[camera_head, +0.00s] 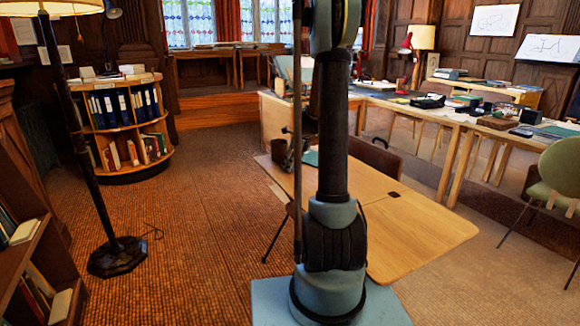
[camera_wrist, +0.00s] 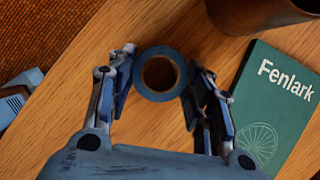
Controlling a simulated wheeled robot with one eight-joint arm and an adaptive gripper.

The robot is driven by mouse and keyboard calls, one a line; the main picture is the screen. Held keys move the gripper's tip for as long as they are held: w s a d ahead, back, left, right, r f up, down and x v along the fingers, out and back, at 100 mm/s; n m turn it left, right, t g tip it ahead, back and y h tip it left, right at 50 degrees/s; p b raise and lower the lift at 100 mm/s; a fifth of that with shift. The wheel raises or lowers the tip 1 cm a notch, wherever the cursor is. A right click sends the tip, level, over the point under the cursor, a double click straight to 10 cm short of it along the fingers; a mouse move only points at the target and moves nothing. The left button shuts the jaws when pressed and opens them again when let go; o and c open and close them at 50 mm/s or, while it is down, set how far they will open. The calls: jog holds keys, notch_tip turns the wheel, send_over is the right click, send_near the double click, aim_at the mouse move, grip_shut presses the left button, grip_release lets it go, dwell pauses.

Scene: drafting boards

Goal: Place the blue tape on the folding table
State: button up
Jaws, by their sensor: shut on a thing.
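The blue tape (camera_wrist: 160,96) is a ring with a dark hollow centre, seen flat from above in the wrist view. My gripper (camera_wrist: 165,73) has its fingers on both sides of the ring and is shut on it. The wood of the folding table (camera_wrist: 90,45) lies beneath. I cannot tell whether the tape touches the tabletop or hangs just above it. In the head view the folding table (camera_head: 425,225) stands right in front of me, partly hidden by my column. The tape cannot be made out there.
A green book marked Fenlark (camera_wrist: 285,95) lies right of my gripper, with a brown cup-like vessel (camera_wrist: 250,12) close beyond the tape. A chair (camera_head: 375,158) stands behind the table. A floor lamp (camera_head: 85,165) and round bookshelf (camera_head: 125,125) are left. Carpet between is clear.

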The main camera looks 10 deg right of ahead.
jog(key=shift+f, duration=0.2)
jog(key=shift+s+f, duration=0.15)
jog(key=shift+f, duration=0.05)
jog(key=o, duration=0.9)
jog(key=shift+f, duration=0.2)
jog(key=shift+r, duration=0.15)
